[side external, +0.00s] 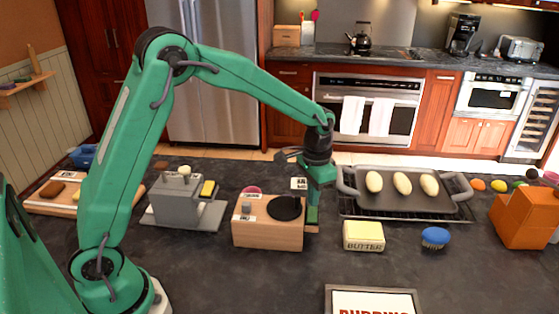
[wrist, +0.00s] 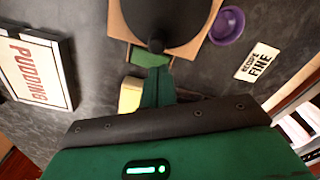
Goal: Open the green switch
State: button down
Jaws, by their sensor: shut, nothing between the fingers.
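A wooden box (side external: 268,236) with a black round plate (side external: 284,208) on top stands on the dark counter. In the wrist view, a green patch (wrist: 150,58), which looks like the green switch, sits on a wooden ledge at the box's edge, beside the black plate's stub. My gripper (side external: 313,206) points down at the box's right end, just above the ledge. In the wrist view my shut, empty fingers (wrist: 158,78) reach close to the green patch. I cannot tell whether they touch it. In the side view the switch is hard to separate from my green fingers.
A butter box (side external: 364,237) and a blue brush (side external: 435,238) lie to the right. A tray with bread (side external: 387,201) is behind them. A pudding box (side external: 373,301) lies in front.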

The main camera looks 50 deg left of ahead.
aim_at(309, 210)
jog(key=shift+f, duration=1)
dwell(1.2)
jog(key=shift+r, duration=3.55)
jog(key=shift+r, duration=0.1)
jog(key=s+a+r+n+t, duration=0.1)
jog(key=s+a+r+t, duration=0.2)
jog(key=s+r, duration=0.75)
jog(key=s+a+f+n+t, duration=0.1)
jog(key=s+n+t, duration=0.1)
jog(key=s, duration=1.2)
jog(key=shift+s+t, duration=0.2)
jog(key=shift+t, duration=0.1)
